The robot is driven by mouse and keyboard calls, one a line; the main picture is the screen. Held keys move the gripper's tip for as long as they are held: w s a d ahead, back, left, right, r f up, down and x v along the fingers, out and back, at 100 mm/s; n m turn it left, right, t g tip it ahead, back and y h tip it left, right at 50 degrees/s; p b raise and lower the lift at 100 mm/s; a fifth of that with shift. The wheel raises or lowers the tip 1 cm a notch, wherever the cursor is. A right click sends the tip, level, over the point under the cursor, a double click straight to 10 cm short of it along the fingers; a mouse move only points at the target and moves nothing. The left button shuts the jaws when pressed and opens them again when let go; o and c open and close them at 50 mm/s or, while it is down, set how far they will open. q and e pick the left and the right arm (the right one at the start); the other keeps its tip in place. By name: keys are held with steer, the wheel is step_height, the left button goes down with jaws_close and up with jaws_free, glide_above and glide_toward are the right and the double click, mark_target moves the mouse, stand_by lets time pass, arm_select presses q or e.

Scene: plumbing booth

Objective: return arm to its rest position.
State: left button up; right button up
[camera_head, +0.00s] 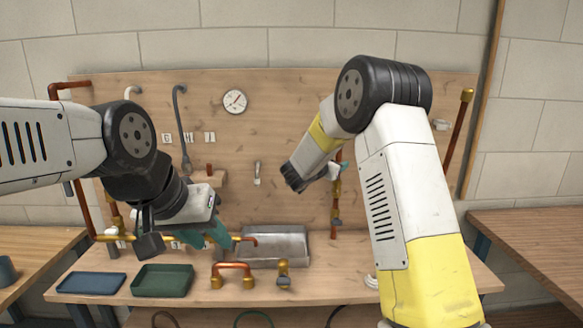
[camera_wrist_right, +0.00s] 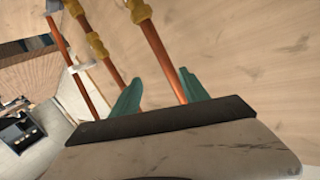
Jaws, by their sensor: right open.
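My right arm (camera_head: 408,190) reaches up from the lower right and bends toward the back board. Its gripper (camera_head: 341,169) is mostly hidden behind the wrist, near a copper pipe with brass fittings (camera_head: 336,211). In the right wrist view the two teal fingers (camera_wrist_right: 160,93) are apart, so the gripper is open. A copper pipe (camera_wrist_right: 158,50) shows beyond them; I cannot tell whether it lies between them. My left arm (camera_head: 130,140) comes in from the left. Its teal-fingered gripper (camera_head: 212,234) is low above the bench, by the grey metal tray; its opening is unclear.
A wooden back board (camera_head: 290,120) carries a gauge (camera_head: 235,101) and pipes. On the bench are a blue tray (camera_head: 92,284), a green tray (camera_head: 162,281), a grey metal tray (camera_head: 274,246), a copper U-pipe (camera_head: 232,268) and a brass valve (camera_head: 283,272). A side table (camera_head: 535,235) stands right.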

step_height(320, 180, up, 6)
steer(key=s+a+r+n+t+y, duration=0.1)
steer(key=s+a+n+y, duration=0.1)
steer(key=y, duration=0.3)
steer(key=s+a+r+n+g+y, duration=0.1)
steer(key=s+a+r+n+y, duration=0.15)
steer(key=s, duration=0.55)
steer(key=s+a+r+n+g+y, duration=0.1)
steer(key=s+r+n+y, duration=0.1)
steer(key=s+y, duration=0.35)
steer(key=s+d+f+n+g, duration=0.1)
steer(key=s+f+g, duration=0.1)
steer(key=s, duration=0.8)
steer(key=s+d+f+n+g+h, duration=0.1)
steer(key=s+f, duration=0.3)
steer(key=s, duration=0.6)
steer(key=s+d+f+n+g+h, duration=0.1)
steer(key=s+d+f+g, duration=0.2)
steer(key=s, duration=0.7)
steer(key=shift+d+f+g, duration=0.15)
steer(key=shift+d+g, duration=0.1)
steer(key=shift+g, duration=0.05)
